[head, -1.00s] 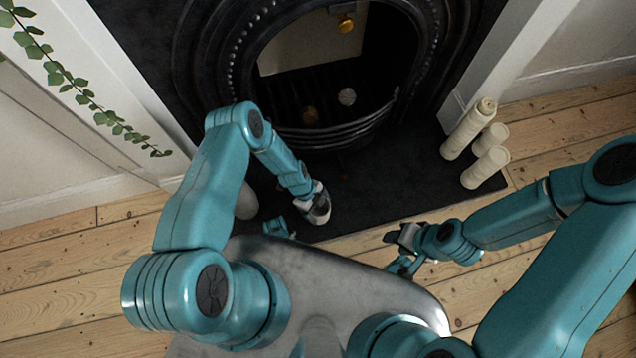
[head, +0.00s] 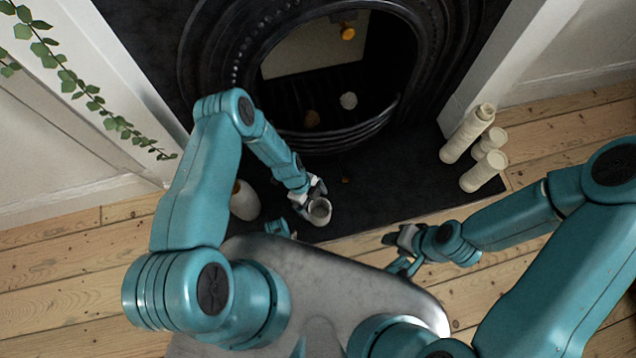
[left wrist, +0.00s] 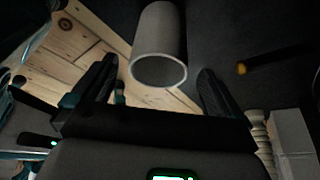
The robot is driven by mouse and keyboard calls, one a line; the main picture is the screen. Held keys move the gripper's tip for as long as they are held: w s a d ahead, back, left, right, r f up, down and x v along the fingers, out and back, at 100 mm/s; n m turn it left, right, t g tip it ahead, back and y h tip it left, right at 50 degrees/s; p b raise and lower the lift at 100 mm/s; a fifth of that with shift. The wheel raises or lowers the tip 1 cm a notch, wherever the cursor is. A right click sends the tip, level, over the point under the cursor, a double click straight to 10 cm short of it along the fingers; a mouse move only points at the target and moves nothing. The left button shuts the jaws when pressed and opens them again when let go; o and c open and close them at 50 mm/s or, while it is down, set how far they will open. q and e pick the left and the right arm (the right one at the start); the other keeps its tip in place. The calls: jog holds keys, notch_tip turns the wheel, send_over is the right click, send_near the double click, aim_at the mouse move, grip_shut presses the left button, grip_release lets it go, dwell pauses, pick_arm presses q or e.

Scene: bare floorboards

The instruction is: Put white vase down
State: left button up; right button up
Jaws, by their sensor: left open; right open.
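The white vase (head: 319,213), a small open-topped cylinder, stands on the black hearth near its front edge. In the left wrist view the vase (left wrist: 160,38) shows between and beyond the fingers, its round rim towards the camera, with a gap on each side. My left gripper (head: 311,190) is open just behind the vase in the head view; its fingers also show in the left wrist view (left wrist: 156,80). My right gripper (head: 396,249) is open and empty over the floorboards to the right. The vase's base is not clearly visible.
A rounder pale vase (head: 244,202) stands on the hearth (head: 400,185) at left, partly behind my left arm. The fireplace (head: 335,130) is behind. The middle right of the hearth is clear.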

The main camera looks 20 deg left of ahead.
pick_arm(q)
jog(key=s+r+n, duration=0.4)
jog(key=r+n, duration=0.7)
jog(key=s+d+r+n+t+p, duration=0.1)
jog(key=s+r+n, duration=0.4)
jog(key=r+n, duration=0.6)
jog(key=shift+s+r, duration=0.3)
jog(key=shift+r, duration=0.15)
jog(key=shift+r+p, duration=0.1)
jog(key=shift+p, duration=0.25)
notch_tip(320, 180, up, 25)
jog(key=p, duration=2.5)
